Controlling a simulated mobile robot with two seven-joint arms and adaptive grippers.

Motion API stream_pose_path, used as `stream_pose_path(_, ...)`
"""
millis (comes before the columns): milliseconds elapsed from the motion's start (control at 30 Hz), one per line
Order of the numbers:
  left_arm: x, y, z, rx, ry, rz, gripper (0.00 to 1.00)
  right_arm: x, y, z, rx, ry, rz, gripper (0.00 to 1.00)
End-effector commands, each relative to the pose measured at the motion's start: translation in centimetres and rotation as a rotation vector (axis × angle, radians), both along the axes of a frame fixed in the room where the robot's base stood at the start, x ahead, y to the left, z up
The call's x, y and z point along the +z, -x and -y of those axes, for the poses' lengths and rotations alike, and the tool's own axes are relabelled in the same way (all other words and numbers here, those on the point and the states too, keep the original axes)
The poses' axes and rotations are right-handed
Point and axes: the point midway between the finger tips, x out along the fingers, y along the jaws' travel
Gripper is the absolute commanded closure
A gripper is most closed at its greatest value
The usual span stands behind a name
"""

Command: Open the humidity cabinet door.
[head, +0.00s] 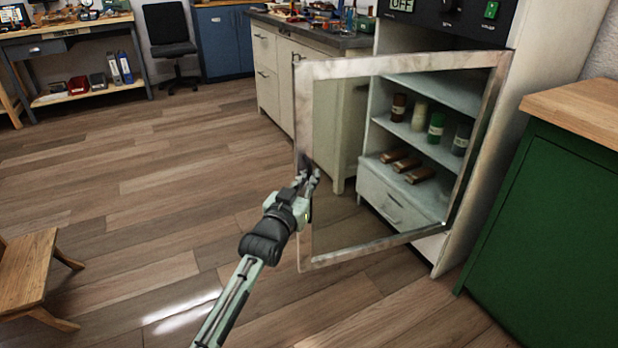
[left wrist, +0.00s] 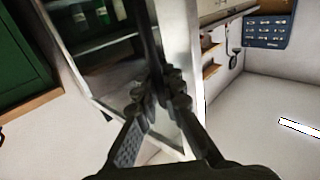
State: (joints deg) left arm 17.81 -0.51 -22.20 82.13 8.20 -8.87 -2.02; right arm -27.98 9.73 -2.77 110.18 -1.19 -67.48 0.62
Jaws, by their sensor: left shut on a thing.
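The humidity cabinet (head: 445,218) stands at the right of the head view. Its glass door, with a worn pale frame (head: 420,65), is swung well out from the body. Its hinge side is at the right. My left gripper (head: 308,178) is at the free left edge of the door, shut on the dark door handle (left wrist: 152,50). The door frame (left wrist: 190,80) also shows in the left wrist view, behind the fingers. Shelves with several jars and rolls show inside through the glass. My right gripper is not in view.
A green cabinet with a wooden top (head: 565,110) stands close at the right. Pale drawers with a dark worktop (head: 290,75) stand behind the door. A wooden stool (head: 28,270) is at the left. The floor (head: 150,190) left of the door is clear.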

Motion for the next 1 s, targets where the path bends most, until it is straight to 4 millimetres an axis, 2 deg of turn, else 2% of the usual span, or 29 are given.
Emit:
stream_pose_path(67,0.2,0.1,0.3,-0.005,0.002,0.004,1.0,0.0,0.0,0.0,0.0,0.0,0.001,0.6)
stream_pose_path(100,0.2,0.1,0.4,-0.005,0.002,0.004,0.9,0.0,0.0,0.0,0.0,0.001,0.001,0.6)
stream_pose_path(267,0.2,0.1,0.3,-0.004,0.002,0.004,0.7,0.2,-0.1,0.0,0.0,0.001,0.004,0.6)
stream_pose_path(533,0.1,0.1,0.1,-0.002,0.0,0.001,0.7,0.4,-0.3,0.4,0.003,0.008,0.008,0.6)
stream_pose_path(667,-0.1,0.8,-0.3,-0.001,0.0,0.0,0.7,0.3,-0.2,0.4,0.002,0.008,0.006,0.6)
stream_pose_path(767,-0.1,2.2,-0.9,-0.001,0.0,0.001,0.7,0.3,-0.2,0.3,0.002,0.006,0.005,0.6)
stream_pose_path(1000,-0.1,7.1,-2.8,-0.001,0.0,0.001,0.7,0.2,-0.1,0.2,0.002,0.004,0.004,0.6)
